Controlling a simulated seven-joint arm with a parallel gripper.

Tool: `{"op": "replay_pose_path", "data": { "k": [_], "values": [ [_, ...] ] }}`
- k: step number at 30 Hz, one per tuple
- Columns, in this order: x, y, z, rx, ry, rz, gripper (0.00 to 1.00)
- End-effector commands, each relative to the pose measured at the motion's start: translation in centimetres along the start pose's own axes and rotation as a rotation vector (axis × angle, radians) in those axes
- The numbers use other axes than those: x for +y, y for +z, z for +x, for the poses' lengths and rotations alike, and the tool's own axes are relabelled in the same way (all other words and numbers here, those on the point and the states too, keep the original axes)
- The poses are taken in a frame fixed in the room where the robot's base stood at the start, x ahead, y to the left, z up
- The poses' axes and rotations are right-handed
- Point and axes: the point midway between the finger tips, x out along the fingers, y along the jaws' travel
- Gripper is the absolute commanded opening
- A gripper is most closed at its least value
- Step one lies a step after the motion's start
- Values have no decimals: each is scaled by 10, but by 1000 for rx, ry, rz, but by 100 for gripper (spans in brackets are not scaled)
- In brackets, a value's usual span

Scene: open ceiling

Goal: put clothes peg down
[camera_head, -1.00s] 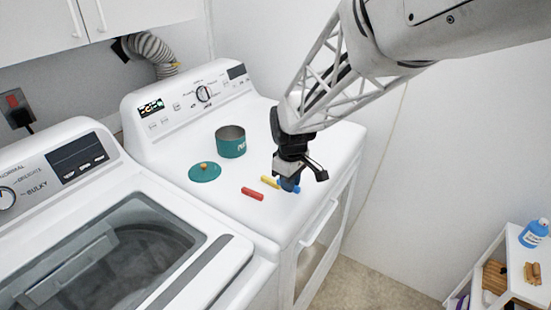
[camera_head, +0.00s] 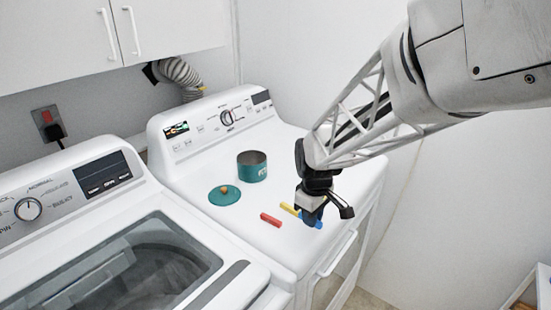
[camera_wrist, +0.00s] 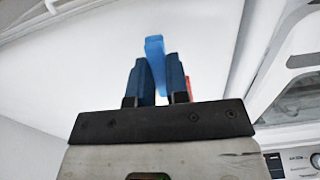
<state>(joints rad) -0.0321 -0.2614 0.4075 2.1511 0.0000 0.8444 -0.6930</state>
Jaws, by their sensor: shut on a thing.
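My gripper (camera_head: 312,222) is over the front part of the white dryer top (camera_head: 240,222). It is shut on a blue clothes peg (camera_wrist: 155,58), which sticks out beyond the dark blue fingers in the wrist view. In the head view the fingers mostly hide this peg, low at the dryer top; I cannot tell whether it touches the surface. A yellow peg (camera_head: 289,209) lies just left of the gripper. A red peg (camera_head: 271,219) lies farther left, and a red bit shows behind the right finger in the wrist view.
A teal pot (camera_head: 252,168) and its teal lid (camera_head: 224,195) stand behind the pegs on the dryer. A washer (camera_head: 110,255) with a glass lid is at the left. The dryer's front edge is close to the gripper. A wall is at the right.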

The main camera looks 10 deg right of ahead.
Motion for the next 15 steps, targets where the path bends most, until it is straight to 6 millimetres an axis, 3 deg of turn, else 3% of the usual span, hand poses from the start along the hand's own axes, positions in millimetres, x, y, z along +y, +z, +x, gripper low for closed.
{"op": "replay_pose_path", "data": {
  "k": [8,15],
  "values": [
    [2,-14,-6,0,0,-6,0],
    [8,-64,-27,1,1,-23,0]
  ]
}}
